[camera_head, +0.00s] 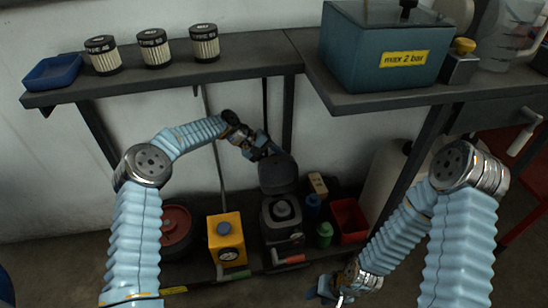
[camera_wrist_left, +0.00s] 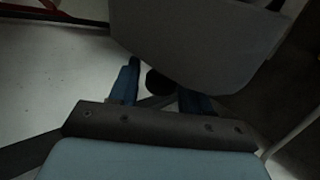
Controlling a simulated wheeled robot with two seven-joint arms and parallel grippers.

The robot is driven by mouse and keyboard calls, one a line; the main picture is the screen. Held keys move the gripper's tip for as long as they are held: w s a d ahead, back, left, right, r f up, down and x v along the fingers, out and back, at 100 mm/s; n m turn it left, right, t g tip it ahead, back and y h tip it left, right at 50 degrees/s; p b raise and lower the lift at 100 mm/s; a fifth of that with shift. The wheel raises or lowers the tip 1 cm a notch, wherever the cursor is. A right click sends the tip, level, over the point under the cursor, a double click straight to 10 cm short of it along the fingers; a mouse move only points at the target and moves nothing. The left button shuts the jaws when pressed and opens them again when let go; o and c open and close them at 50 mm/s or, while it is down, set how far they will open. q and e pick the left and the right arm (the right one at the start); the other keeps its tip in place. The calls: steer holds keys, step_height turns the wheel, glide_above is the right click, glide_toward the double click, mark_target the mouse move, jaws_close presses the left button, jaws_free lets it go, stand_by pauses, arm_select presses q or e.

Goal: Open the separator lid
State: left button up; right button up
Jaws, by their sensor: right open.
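A dark grey lid (camera_head: 279,176) stands tilted up behind a dark squat body (camera_head: 283,222) on the lower shelf, which looks like the separator. The body's top, with a round grey part, is uncovered. My left gripper (camera_head: 268,152) is at the lid's upper edge, its fingertips partly hidden. In the left wrist view, the fingers of my left gripper (camera_wrist_left: 158,92) stand apart on either side of a dark round knob (camera_wrist_left: 160,82), near the broad grey lid (camera_wrist_left: 200,45), with gaps showing beside the knob. My right gripper (camera_head: 332,290) is open and empty at the bottom, low in front of the shelf.
A yellow unit (camera_head: 227,245), a red round part (camera_head: 174,226), a green bottle (camera_head: 324,234) and a red bin (camera_head: 350,220) share the lower shelf. Filters (camera_head: 154,48), a blue tray (camera_head: 53,71) and a blue "max 2 bar" box (camera_head: 385,60) stand on the upper surfaces.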

arm_select(q)
steer(key=shift+o, duration=0.3)
steer(key=shift+a+r, duration=0.1)
steer(key=v, duration=1.3)
steer(key=shift+a+r+b, duration=0.2)
steer(key=shift+b, duration=0.25)
